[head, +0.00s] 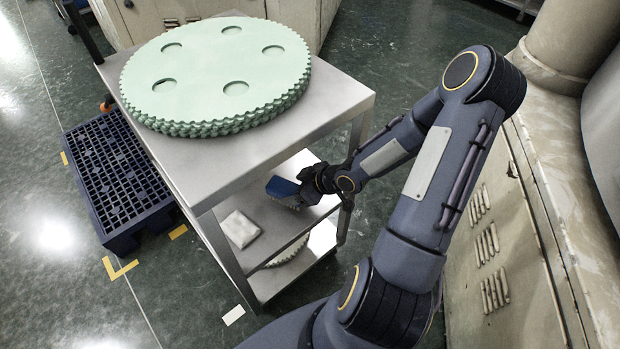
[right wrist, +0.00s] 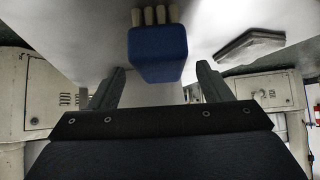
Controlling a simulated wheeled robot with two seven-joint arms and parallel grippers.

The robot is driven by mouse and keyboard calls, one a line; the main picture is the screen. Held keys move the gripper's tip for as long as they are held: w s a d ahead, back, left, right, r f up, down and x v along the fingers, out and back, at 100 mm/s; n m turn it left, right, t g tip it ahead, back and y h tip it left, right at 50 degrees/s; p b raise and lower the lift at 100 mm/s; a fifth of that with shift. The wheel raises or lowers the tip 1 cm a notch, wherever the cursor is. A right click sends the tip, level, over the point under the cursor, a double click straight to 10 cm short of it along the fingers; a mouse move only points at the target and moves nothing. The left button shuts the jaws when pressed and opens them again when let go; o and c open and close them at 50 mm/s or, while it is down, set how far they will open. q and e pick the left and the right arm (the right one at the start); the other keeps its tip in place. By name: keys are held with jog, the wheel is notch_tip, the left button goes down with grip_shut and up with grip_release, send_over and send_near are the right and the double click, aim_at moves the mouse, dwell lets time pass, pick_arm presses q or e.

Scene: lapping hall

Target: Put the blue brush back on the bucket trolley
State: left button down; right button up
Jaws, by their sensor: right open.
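The blue brush (head: 282,187) lies on the middle shelf of a metal cart, with pale bristles beside its blue block. It also shows in the right wrist view (right wrist: 157,53), blue block toward me, ahead of the gap between my fingers. My right gripper (head: 308,186) reaches in under the cart's top, close to the brush. In the right wrist view its two fingers (right wrist: 160,82) are apart, with nothing clearly held between them. Contact with the brush cannot be told. My left gripper is out of view. I see no bucket trolley that I can identify.
The metal cart's top (head: 335,100) overhangs the shelf and carries pale green toothed discs (head: 200,65). A white folded pad (head: 240,229) lies on the middle shelf. A dark blue pallet (head: 115,175) is left of the cart. A beige machine (head: 520,230) stands close on the right.

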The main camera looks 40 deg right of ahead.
jog(key=p+v, duration=0.5)
jog(key=v, duration=0.3)
jog(key=shift+r, duration=0.1)
